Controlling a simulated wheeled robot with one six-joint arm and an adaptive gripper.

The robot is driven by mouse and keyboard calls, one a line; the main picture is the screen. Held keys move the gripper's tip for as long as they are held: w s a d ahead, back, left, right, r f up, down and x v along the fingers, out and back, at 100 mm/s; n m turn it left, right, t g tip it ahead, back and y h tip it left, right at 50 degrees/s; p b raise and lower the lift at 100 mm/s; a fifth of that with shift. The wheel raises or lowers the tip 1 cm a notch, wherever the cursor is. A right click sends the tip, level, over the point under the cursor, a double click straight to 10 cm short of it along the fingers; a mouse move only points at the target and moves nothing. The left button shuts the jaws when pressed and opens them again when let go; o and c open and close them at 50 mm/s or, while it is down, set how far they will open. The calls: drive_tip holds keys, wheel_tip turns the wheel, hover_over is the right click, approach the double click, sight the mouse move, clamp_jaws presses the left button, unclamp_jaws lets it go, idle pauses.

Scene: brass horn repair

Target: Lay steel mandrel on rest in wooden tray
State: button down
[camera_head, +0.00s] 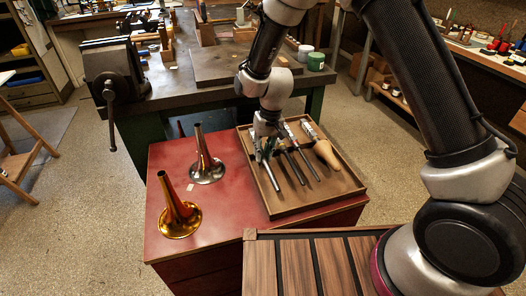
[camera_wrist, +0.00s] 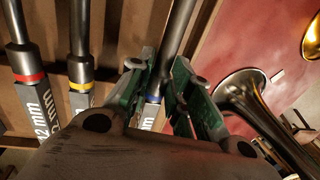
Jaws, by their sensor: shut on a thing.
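My gripper (camera_head: 264,148) is over the left side of the wooden tray (camera_head: 330,200). In the wrist view its green fingers (camera_wrist: 168,75) are shut around a steel mandrel with a blue band (camera_wrist: 175,35). This mandrel also shows at the left of the row in the head view (camera_head: 271,178), with its shaft pointing toward the tray's front. I cannot tell whether it touches the rest, which is largely hidden. Two other mandrels, one with a yellow band (camera_wrist: 80,25) and one with a red band (camera_wrist: 38,20), lie beside it in the tray.
A wooden-coloured tapered tool (camera_head: 325,152) lies at the tray's right. A workbench with a vise (camera_head: 115,72) stands behind. The tray's front is clear.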

drive_tip(key=c, duration=1.2)
unclamp_jaws()
wheel_tip(320, 180, up, 12)
drive_tip(key=d, duration=0.1)
drive_tip(key=shift+w+d, duration=0.25)
drive_tip(key=shift+d, duration=0.15)
drive_tip(key=s+d+r+m+t, duration=0.1)
drive_tip(key=s+d+r, duration=0.5)
drive_tip(key=d, duration=0.5)
drive_tip(key=s+d+r+m+t+h, duration=0.1)
drive_tip(key=s+d+r+t, duration=0.1)
drive_tip(key=s+d+r, duration=0.5)
drive_tip(key=s+d+r+m+t, duration=0.1)
drive_tip(key=s+d+r, duration=0.6)
drive_tip(key=s+d, duration=0.4)
drive_tip(key=d, duration=0.4)
drive_tip(key=shift+r+t+h, duration=0.15)
drive_tip(key=shift+t+h, duration=0.25)
